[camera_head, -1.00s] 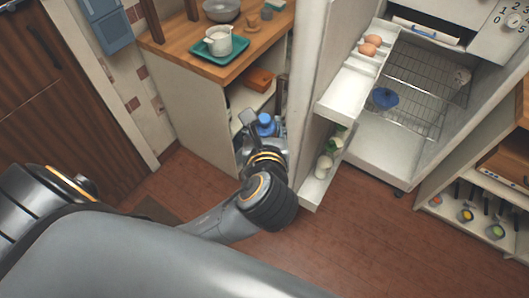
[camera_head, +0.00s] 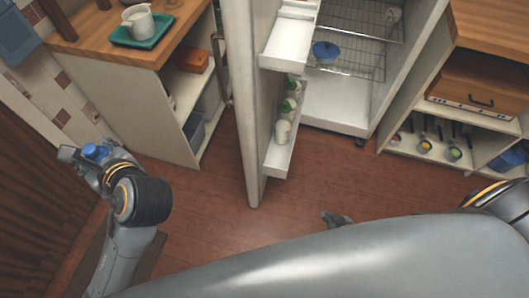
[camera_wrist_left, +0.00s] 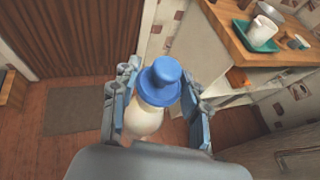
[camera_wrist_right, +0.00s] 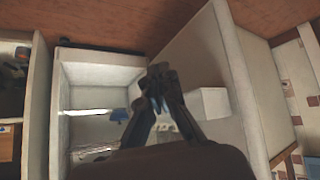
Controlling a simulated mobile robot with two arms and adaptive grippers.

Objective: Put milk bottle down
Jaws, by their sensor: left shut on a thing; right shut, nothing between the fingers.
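The milk bottle (camera_wrist_left: 145,115) is white with a blue cap. In the left wrist view it sits between the fingers of my left gripper (camera_wrist_left: 157,112), which is shut on it. In the head view only the bottle's blue cap (camera_head: 95,152) shows clearly at my left gripper (camera_head: 85,165), above the floor at the left; the rest is hidden by the gripper. My right gripper (camera_wrist_right: 158,85) is shut and empty in the right wrist view, in front of the open fridge. In the head view it shows low in the middle (camera_head: 338,218).
A wooden counter (camera_head: 90,35) holds a teal tray (camera_head: 155,38) with a white jug (camera_head: 138,20). The open fridge door (camera_head: 250,120) stands between counter and fridge (camera_head: 335,110). A blue bowl (camera_head: 325,50) is on a fridge rack. The floor (camera_head: 215,190) is clear.

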